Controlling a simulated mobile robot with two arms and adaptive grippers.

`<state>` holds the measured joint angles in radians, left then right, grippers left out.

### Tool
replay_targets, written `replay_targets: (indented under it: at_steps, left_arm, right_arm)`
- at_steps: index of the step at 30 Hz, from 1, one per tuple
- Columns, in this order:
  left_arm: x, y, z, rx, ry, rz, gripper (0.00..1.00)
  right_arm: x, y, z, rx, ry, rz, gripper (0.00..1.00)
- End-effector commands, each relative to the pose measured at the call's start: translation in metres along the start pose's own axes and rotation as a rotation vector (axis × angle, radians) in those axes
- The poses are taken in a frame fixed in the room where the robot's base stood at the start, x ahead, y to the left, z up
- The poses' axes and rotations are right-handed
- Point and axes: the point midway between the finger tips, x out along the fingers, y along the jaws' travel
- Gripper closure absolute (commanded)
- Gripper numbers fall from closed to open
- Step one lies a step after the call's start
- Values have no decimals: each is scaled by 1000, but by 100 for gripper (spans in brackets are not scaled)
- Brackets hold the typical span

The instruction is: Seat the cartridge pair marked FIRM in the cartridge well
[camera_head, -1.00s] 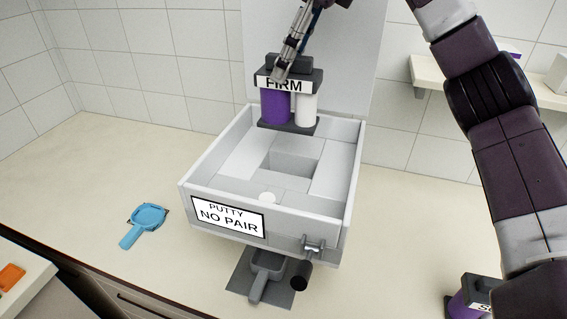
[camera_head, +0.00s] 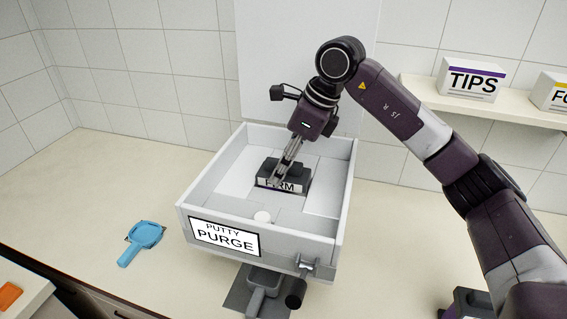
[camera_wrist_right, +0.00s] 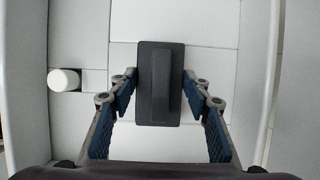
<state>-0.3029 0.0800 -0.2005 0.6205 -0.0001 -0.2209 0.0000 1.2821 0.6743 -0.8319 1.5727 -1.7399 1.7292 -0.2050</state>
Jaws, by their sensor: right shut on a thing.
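The FIRM cartridge pair (camera_head: 300,182) sits low in the middle of the white open-topped housing (camera_head: 347,195). Only its dark top and label show above the inner floor, and its cylinders are hidden. The cartridge well is covered by the pair. My right gripper (camera_head: 279,178) is shut on the top of the pair from above. In the right wrist view, the pair's dark top with its raised ridge (camera_wrist_right: 172,80) lies between the blue-padded fingers. The housing's front display (camera_head: 226,237) reads PUTTY PURGE. My left gripper is not in view.
A white round knob (camera_head: 262,217) stands inside the housing. A black-ended handle (camera_head: 296,293) and a grey scoop (camera_head: 262,280) are at its front. A blue scoop (camera_head: 145,236) lies left. Another dark unit (camera_head: 466,303) is lower right. A TIPS box (camera_head: 472,82) stands on the shelf.

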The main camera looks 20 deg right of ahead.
Motion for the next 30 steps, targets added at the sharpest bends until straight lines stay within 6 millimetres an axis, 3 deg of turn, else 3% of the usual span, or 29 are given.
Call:
replay_targets:
  at_steps: [12,13,17,26,30]
  left_arm:
    - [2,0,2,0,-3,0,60]
    - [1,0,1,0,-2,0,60]
    - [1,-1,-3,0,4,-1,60]
    - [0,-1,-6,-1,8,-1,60]
    - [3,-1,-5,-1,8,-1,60]
  right_arm:
    - [7,0,-2,-1,-4,-2,100]
    - [7,0,-3,0,-1,-1,54]
    - [6,0,-3,0,-1,-1,39]
    - [5,0,-2,0,-1,-1,38]
    - [-5,-1,-2,0,-3,-4,38]
